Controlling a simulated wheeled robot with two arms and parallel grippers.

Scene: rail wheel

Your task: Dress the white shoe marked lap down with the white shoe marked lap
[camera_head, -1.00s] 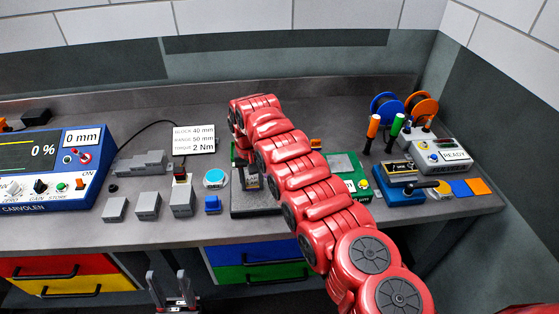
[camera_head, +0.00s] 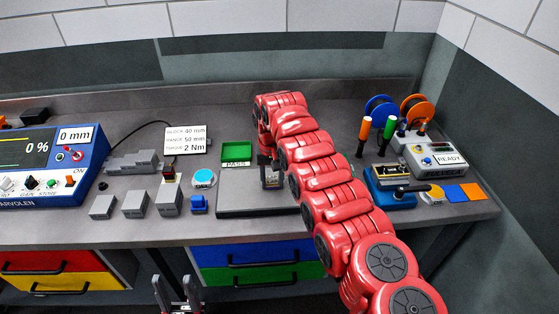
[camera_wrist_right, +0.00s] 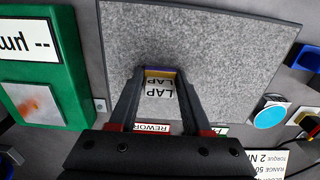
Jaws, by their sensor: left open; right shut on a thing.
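My right gripper (camera_wrist_right: 158,95) is shut on a small block with white, LAP-marked faces (camera_wrist_right: 160,93). Two LAP markings show between the fingers; I cannot tell whether they belong to one shoe or two. The gripper also shows in the head view (camera_head: 270,178), over the speckled grey plate (camera_wrist_right: 215,45), whose front left part is bare in the head view (camera_head: 235,208). Whether the block touches the plate is unclear. My left gripper (camera_head: 178,292) is open and empty at the bottom of the head view, in front of the bench.
A green PASS tray (camera_head: 237,151) stands behind the plate. Grey blocks (camera_head: 135,204) and a blue-topped round button (camera_head: 204,178) are left of it. A green gauge (camera_wrist_right: 45,70) lies beside the plate. A blue device (camera_head: 392,190) stands right of my arm.

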